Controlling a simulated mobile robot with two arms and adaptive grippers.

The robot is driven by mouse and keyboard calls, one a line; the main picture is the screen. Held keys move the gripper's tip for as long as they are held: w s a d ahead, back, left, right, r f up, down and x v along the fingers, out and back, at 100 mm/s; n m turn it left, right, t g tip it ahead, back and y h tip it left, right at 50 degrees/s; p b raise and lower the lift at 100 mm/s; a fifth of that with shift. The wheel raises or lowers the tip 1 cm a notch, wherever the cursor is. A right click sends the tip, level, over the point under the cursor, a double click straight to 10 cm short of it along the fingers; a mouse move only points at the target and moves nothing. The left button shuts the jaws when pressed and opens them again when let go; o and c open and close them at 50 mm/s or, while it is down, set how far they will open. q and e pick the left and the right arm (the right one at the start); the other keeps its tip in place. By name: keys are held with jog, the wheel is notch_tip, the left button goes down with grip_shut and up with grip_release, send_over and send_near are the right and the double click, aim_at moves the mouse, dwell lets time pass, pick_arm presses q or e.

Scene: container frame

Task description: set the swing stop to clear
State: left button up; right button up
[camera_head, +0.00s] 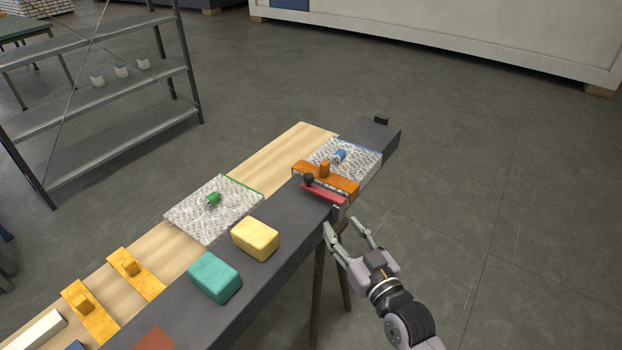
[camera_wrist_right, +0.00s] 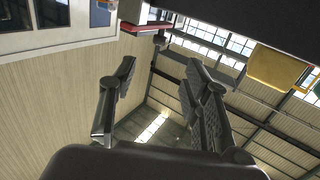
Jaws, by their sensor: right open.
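The swing stop appears to be the red bar (camera_head: 325,193) with a dark knob (camera_head: 308,180) at its left end. It lies along the near side of an orange block (camera_head: 340,181) at the dark beam's edge. The red bar also shows at the top of the right wrist view (camera_wrist_right: 152,27). My right gripper (camera_head: 345,227) is open and empty, just beyond the beam's near edge, below and apart from the red bar. Its two spread fingers show in the wrist view (camera_wrist_right: 160,82). My left gripper is not in view.
The dark beam (camera_head: 290,225) carries a yellow block (camera_head: 255,238) and a teal block (camera_head: 214,277). White patterned pads with a green piece (camera_head: 213,198) and a blue piece (camera_head: 340,155) lie farther back. The floor right of the beam is clear. A shelf rack (camera_head: 100,100) stands at left.

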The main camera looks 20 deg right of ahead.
jog(key=r, duration=0.1)
jog(key=p, duration=0.2)
send_near(311, 181)
jog(key=w, duration=0.5)
jog(key=w+a, duration=0.1)
jog(key=w, duration=0.2)
jog(key=shift+w+f, duration=0.1)
jog(key=shift+w, duration=0.85)
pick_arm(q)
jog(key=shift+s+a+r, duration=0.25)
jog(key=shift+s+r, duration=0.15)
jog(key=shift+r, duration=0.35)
pick_arm(e)
jog(key=shift+c, duration=0.4)
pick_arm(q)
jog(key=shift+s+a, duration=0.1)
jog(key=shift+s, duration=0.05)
pick_arm(e)
grip_shut()
